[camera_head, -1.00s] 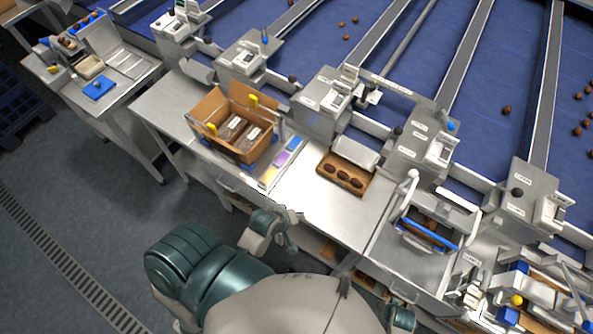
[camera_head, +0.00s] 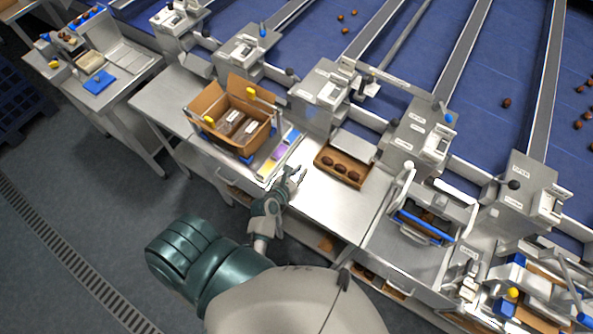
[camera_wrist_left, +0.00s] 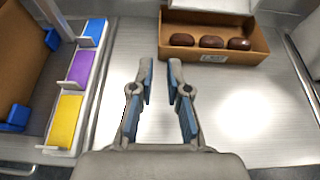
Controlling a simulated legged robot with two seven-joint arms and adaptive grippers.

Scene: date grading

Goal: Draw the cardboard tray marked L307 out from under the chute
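A small brown cardboard tray (camera_head: 343,168) with a few dark dates sits on the steel bench, its back part under the grey chute (camera_head: 353,143). The tray also shows at the top of the left wrist view (camera_wrist_left: 218,53), with a white label on its front wall too small to read. My left gripper (camera_head: 297,172) is over the bench, in front and to the left of the tray. In the left wrist view its two fingers (camera_wrist_left: 160,66) are apart with nothing between them, short of the tray's front wall. My right gripper is not in view.
A white holder with blue, purple and yellow blocks (camera_wrist_left: 81,67) stands left of my left gripper. Beyond it is an open cardboard box (camera_head: 209,107) with packs. Right of the tray is a blue-barred frame (camera_head: 428,229). The bench before the tray is clear.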

